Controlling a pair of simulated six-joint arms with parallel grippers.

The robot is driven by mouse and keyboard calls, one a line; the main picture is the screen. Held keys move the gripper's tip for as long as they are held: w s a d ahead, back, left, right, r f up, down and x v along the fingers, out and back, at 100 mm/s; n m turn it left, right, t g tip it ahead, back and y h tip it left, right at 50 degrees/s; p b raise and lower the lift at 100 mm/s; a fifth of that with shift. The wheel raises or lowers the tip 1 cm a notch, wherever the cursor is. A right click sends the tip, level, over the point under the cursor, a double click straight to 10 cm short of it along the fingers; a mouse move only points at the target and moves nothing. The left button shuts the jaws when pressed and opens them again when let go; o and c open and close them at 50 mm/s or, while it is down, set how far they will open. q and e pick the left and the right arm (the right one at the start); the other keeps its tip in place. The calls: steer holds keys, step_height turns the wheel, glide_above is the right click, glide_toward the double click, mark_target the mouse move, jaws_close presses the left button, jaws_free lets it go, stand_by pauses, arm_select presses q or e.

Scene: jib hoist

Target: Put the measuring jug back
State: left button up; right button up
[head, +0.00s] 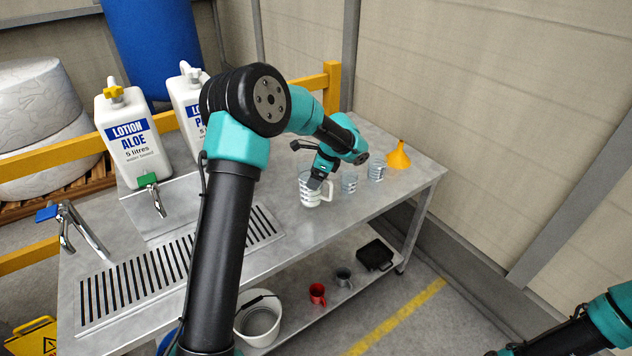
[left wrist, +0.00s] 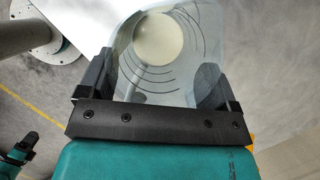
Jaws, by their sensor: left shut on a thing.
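The clear measuring jug (head: 311,196) with a handle on its right side is at the front middle of the steel bench (head: 345,218), looking upright. Whether its base touches the bench I cannot tell. My left gripper (head: 318,180) reaches down to it and is shut on it. In the left wrist view the jug (left wrist: 160,40) sits between the two fingers of the left gripper (left wrist: 158,85), with curved marks and a pale round area inside. My right arm shows only in part at the lower right of the head view; its gripper is out of view there.
Two clear measuring vessels, a nearer one (head: 349,184) and a farther one (head: 377,172), stand right of the jug, then an orange funnel (head: 398,156). Lotion bottles (head: 131,140) stand behind the sink taps. A lower shelf holds a white bucket (head: 259,322) and mugs (head: 317,293).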

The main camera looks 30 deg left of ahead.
arm_select(q)
steer(key=shift+w+a, duration=0.3)
steer(key=shift+w, duration=0.25)
steer(key=shift+f, duration=1.8)
steer(key=o, duration=1.3)
steer(key=shift+f, duration=0.15)
steer(key=shift+c, duration=0.2)
steer(key=v, duration=1.2)
steer(key=shift+d, duration=0.1)
